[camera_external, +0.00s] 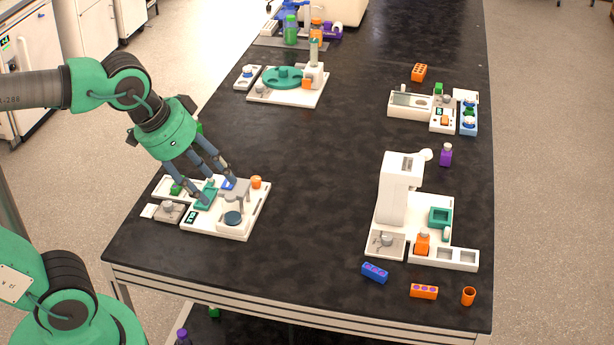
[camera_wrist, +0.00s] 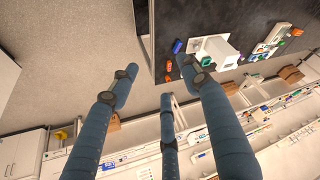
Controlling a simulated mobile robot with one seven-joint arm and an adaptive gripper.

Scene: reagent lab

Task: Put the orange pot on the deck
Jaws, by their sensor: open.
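Several orange items are in view, and I cannot tell for certain which is the pot. An open orange cup (camera_external: 468,296) stands upright near the table's front right corner. A small rounded orange piece (camera_external: 256,182) sits at the back right corner of the left white deck (camera_external: 258,211). Another orange piece (camera_external: 422,243) is on the right machine's white base (camera_external: 459,265). My gripper (camera_external: 215,191) is over the left deck, fingers spread and pointing down right, with nothing seen between them. In the wrist view my gripper (camera_wrist: 158,75) is also open and empty.
The left deck carries a green tray (camera_external: 206,194), a blue piece (camera_external: 229,184) and a round dark dish (camera_external: 233,218). A tall white machine (camera_external: 399,190) stands right. Blue (camera_external: 375,272) and orange (camera_external: 424,291) blocks lie before it. The table's middle (camera_external: 320,180) is clear.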

